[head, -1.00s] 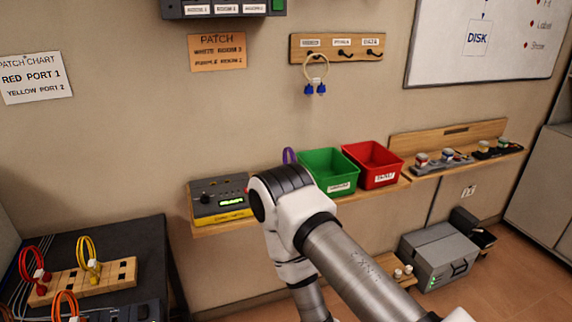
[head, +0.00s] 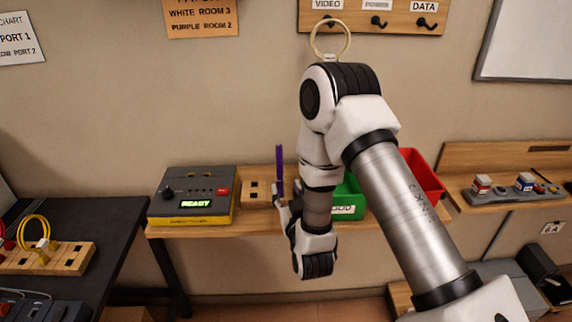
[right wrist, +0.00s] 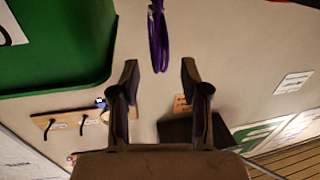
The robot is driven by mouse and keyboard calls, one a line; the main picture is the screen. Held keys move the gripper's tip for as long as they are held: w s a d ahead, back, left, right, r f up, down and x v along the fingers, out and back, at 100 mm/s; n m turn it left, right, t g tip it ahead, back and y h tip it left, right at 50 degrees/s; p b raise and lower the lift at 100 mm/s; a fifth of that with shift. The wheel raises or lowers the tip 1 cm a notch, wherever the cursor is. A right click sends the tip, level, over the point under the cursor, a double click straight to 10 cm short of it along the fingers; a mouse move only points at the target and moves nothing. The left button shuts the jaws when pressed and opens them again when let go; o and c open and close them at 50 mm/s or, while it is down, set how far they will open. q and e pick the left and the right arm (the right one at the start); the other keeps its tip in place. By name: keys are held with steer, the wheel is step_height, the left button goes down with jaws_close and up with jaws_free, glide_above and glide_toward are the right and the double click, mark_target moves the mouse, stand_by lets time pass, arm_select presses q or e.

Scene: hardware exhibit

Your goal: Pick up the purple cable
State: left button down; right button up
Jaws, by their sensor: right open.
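The purple cable (head: 279,165) is a narrow upright loop above the shelf, near the small wooden socket block (head: 257,190). My right gripper (head: 283,198) is close to its lower part, partly hidden by my own wrist. In the right wrist view the purple cable (right wrist: 159,42) lies ahead of and in line with the gap between the two spread fingers of my right gripper (right wrist: 159,70). The gap looks empty. I cannot tell whether a finger touches the cable. My left gripper is not in view.
The green bin (head: 347,207) stands just right of the gripper, also large in the wrist view (right wrist: 60,45); the red bin (head: 425,178) is beyond it. A tester box reading READY (head: 192,197) stands left. A yellow cable (head: 38,228) is on a block at far left.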

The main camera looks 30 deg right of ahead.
mark_target(281, 177)
steer(key=p+x, duration=0.3)
steer(key=x, duration=0.3)
steer(key=shift+w+d+r, duration=0.1)
steer(key=shift+w, duration=0.05)
steer(key=shift+w+d, duration=0.2)
steer(key=shift+w, duration=0.15)
steer(key=shift+a, duration=0.3)
steer(key=c, duration=0.4)
jaws_close()
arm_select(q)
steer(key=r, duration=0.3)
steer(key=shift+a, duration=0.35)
